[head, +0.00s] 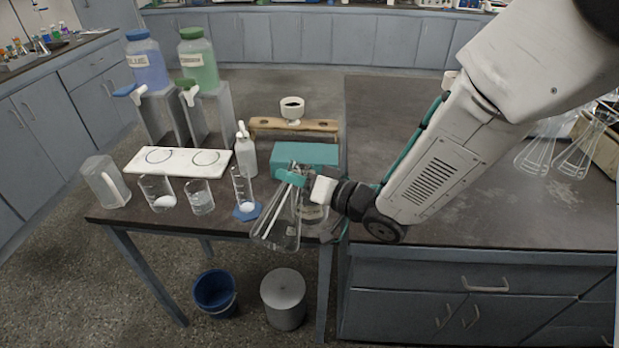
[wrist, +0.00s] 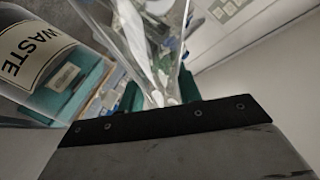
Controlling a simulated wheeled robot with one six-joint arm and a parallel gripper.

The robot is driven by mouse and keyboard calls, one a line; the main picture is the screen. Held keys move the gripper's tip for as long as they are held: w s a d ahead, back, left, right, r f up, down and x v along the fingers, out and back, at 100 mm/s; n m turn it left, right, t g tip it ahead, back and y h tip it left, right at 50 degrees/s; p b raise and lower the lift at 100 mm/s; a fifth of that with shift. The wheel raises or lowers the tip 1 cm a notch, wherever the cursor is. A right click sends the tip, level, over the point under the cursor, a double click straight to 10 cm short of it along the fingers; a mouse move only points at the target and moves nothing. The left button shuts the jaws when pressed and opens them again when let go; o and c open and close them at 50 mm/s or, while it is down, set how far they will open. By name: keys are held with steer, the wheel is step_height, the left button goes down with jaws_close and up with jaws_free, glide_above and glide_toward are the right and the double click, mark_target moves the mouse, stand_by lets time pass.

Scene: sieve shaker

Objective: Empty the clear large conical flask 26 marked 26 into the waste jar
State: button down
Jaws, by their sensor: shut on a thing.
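My gripper (head: 293,180) is shut on the neck of a clear conical flask (head: 272,228), at the front right of the small table. The flask hangs with its wide base down and slightly tilted, base to the left. Its mark is not readable, and I cannot tell what liquid is in it. In the wrist view the clear flask (wrist: 150,40) shows close up between teal fingertips. The waste jar (head: 314,214) stands just right of the flask, partly hidden by the flask and my gripper. Its WASTE label shows in the wrist view (wrist: 32,52).
A teal box (head: 305,154) and a wooden stand (head: 320,125) are behind. A wash bottle (head: 246,155), a cylinder on a blue base (head: 243,190), beakers (head: 200,198) and a jug (head: 105,185) stand to the left. More flasks (head: 540,155) are on the right bench.

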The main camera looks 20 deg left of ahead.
steer(key=shift+w+r+m, duration=0.1)
steer(key=shift+r+m, duration=0.05)
steer(key=shift+m, duration=0.15)
steer(key=shift+f+m, duration=0.25)
steer(key=shift+m, duration=0.15)
steer(key=shift+f+m, duration=0.3)
steer(key=shift+m, duration=0.1)
steer(key=shift+r+m+g, duration=0.25)
steer(key=shift+r+m, duration=0.1)
steer(key=shift+m, duration=0.4)
steer(key=shift+r+m+g, duration=0.25)
steer(key=shift+r+m, duration=0.05)
steer(key=shift+m, duration=0.45)
stand_by(0.6)
steer(key=shift+w+d+r+m, duration=0.15)
steer(key=shift+w+r+m, duration=0.1)
steer(key=shift+w+m, duration=0.55)
stand_by(0.3)
steer(key=shift+w+f+m+g+p, duration=0.1)
steer(key=shift+f+m+g+p, duration=0.3)
steer(key=shift+m, duration=0.3)
stand_by(0.4)
steer(key=shift+w+r+m, duration=0.15)
steer(key=shift+r+m, duration=0.05)
steer(key=shift+m, duration=0.5)
stand_by(1.9)
